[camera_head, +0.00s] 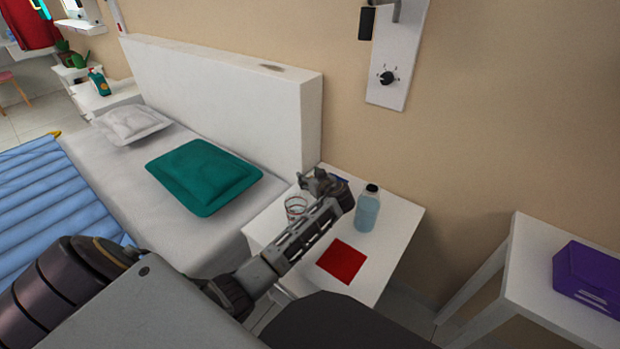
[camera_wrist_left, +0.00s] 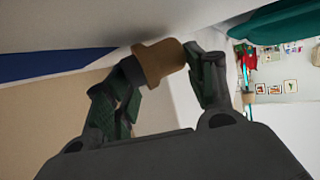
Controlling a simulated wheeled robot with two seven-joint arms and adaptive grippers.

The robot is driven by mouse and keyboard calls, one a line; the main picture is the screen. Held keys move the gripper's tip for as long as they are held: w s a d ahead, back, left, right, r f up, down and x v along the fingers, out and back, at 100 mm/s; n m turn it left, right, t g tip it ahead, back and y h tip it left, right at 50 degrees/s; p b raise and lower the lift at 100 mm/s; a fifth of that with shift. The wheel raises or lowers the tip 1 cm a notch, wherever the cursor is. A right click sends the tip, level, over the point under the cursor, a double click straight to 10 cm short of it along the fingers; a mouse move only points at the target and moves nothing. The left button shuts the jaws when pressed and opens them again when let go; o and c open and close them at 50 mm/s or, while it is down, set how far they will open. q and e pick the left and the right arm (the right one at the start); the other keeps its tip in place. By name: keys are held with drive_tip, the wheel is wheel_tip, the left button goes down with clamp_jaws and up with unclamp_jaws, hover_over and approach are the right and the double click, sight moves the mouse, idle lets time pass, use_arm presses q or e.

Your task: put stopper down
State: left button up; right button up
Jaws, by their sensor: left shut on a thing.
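A tan, cork-like stopper (camera_wrist_left: 158,62) shows in the left wrist view, tilted between the two fingers of my left gripper (camera_wrist_left: 170,74), which is shut on it. In the head view, my left gripper (camera_head: 325,184) is over the back part of the white bedside table (camera_head: 400,217). The stopper cannot be made out there, hidden by the gripper. A clear bottle of light blue liquid with a dark cap (camera_head: 368,210) stands just right of the gripper. My right gripper is not in view.
A clear glass (camera_head: 296,208) stands left of my left arm. A red square (camera_head: 342,261) lies at the table's front. A bed with a green pillow (camera_head: 204,176) is at left. A purple box (camera_head: 588,277) sits on another white table at right. The first table's right side is clear.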

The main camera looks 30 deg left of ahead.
use_arm(q)
drive_tip(key=shift+f, duration=0.1)
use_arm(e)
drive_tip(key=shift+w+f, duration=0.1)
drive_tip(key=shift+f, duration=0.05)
use_arm(q)
drive_tip(key=o, duration=0.9)
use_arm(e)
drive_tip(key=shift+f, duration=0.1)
use_arm(q)
drive_tip(key=shift+s+d, duration=0.15)
drive_tip(key=shift+d, duration=0.15)
drive_tip(key=p+v, duration=0.1)
drive_tip(key=v, duration=0.2)
drive_tip(key=shift+p+v, duration=0.4)
drive_tip(key=shift+v, duration=0.6)
drive_tip(key=shift+s+d, duration=0.6)
drive_tip(key=shift+d, duration=0.15)
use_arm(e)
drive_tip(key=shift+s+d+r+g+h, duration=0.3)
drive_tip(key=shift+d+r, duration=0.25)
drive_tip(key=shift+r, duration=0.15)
use_arm(q)
drive_tip(key=shift+r, duration=0.25)
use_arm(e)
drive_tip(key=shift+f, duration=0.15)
